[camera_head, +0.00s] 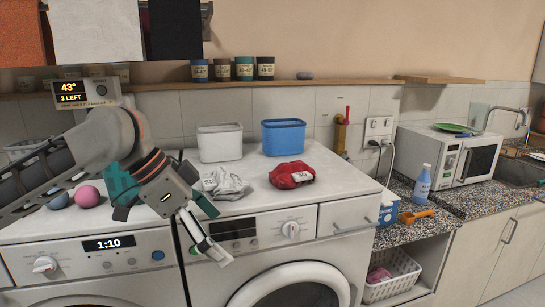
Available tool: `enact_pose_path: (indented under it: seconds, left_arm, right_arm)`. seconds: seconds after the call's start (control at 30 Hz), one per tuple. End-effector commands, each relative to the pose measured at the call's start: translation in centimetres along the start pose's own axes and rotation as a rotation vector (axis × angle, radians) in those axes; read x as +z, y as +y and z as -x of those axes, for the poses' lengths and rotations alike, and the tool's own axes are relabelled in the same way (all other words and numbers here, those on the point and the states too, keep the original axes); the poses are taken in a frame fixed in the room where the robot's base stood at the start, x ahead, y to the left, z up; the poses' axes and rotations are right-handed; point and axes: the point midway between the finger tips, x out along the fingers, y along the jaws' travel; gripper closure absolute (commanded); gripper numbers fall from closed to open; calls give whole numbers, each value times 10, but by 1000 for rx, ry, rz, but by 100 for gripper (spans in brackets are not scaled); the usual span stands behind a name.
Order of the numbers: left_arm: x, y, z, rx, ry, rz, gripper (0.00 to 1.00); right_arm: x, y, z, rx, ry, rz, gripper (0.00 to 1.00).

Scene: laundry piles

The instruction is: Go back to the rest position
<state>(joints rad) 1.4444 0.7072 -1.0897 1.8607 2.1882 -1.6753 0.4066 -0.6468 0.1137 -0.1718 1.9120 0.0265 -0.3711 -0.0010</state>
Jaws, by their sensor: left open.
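My left arm reaches in from the left across the machine tops. A grey-white cloth bundle (226,183) with a label lies just beyond the gripper, apart from its fingers as far as I can tell. A red cloth bundle (291,174) with a label lies to its right. My right gripper is not in view.
A white bin (220,142) and a blue bin (283,137) stand behind the bundles. A pink ball (87,196) and a blue ball (58,199) lie at left, near my arm. A microwave (449,155) and blue bottle (422,184) stand on the right counter.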

Motion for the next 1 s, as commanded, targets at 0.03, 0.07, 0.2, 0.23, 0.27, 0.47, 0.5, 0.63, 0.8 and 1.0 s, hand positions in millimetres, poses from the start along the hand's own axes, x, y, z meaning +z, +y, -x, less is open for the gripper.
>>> enact_pose_path:
  seconds: [0.03,0.07,0.2,0.23,0.27,0.47,0.5,0.63,0.8,1.0]
  left_arm:
    - [0,0,-23,13,29,15,0]
    - [0,-1,-34,12,48,22,0]
    - [-3,-6,-83,5,147,63,0]
    - [-3,-6,-93,2,168,74,0]
    - [-3,-7,-102,-1,189,83,0]
    - [5,-12,-161,-38,326,172,0]
    - [9,-13,-171,-51,351,191,0]
    - [24,-15,-204,-95,428,262,0]
    - [58,-18,-241,-177,504,361,0]
    - [120,-14,-278,-304,547,477,0]
  right_arm:
    - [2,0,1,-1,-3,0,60]
    - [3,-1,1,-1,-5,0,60]
    - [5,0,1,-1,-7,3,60]
    - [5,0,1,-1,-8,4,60]
    - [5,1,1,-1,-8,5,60]
    - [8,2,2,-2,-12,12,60]
    - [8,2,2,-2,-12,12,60]
    - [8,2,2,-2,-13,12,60]
    - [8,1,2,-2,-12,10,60]
    - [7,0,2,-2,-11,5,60]
